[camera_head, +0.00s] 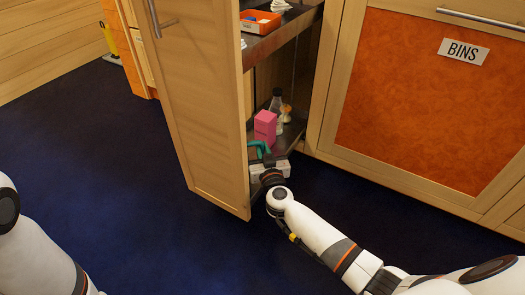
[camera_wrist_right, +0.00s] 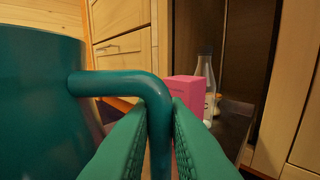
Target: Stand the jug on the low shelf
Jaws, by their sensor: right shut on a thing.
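The teal jug (camera_head: 256,150) is at the front of the low shelf (camera_head: 292,137) in the pull-out cabinet, partly hidden by my right gripper (camera_head: 269,163). In the right wrist view the jug (camera_wrist_right: 38,105) fills the left side. Its handle (camera_wrist_right: 118,82) runs down between the green fingers of my right gripper (camera_wrist_right: 163,120), which is shut on it. The jug looks about upright. Its base is hidden, so I cannot tell whether it touches the shelf. My left arm shows at the lower left in the head view, but its gripper is out of frame.
A pink box (camera_head: 265,125), a clear bottle (camera_head: 277,102) and a small pale item (camera_head: 286,113) stand farther back on the low shelf. An orange tray (camera_head: 260,22) is on the upper shelf. The tall wooden door front (camera_head: 203,110) stands left; a bins cabinet (camera_head: 430,100) is right.

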